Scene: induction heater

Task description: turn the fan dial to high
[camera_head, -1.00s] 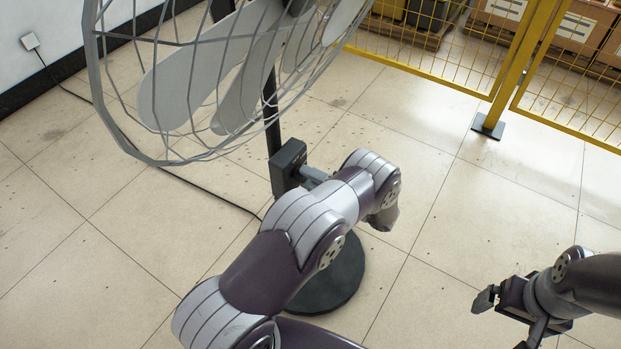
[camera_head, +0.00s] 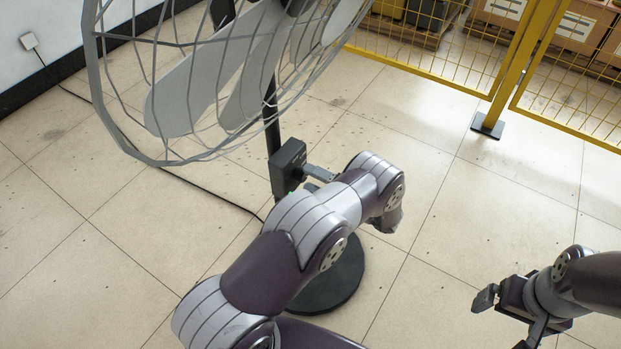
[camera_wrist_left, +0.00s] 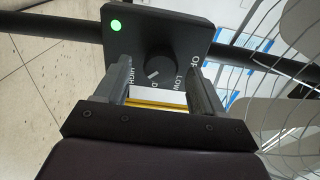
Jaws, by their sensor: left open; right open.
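The fan's dark control box (camera_head: 288,165) is on the stand's pole. In the left wrist view the box (camera_wrist_left: 180,30) fills the top middle, with a lit green lamp (camera_wrist_left: 116,25). Its round black dial (camera_wrist_left: 160,70) has a white mark pointing lower left, toward the HIGH label; LOW is on the right. My left gripper (camera_wrist_left: 160,67) is open, its fingers on either side of the dial with gaps between. In the head view, this gripper (camera_head: 308,178) is beside the box, partly hidden by my arm. My right gripper (camera_head: 505,315) is open and empty, away from the fan.
The large caged fan (camera_head: 220,80) stands over the upper left, its round black base (camera_head: 335,285) on the floor. A cable (camera_head: 215,195) runs from the wall outlet (camera_head: 29,41) across the floor. A yellow mesh fence (camera_head: 500,85) is at the back right. The floor between is clear.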

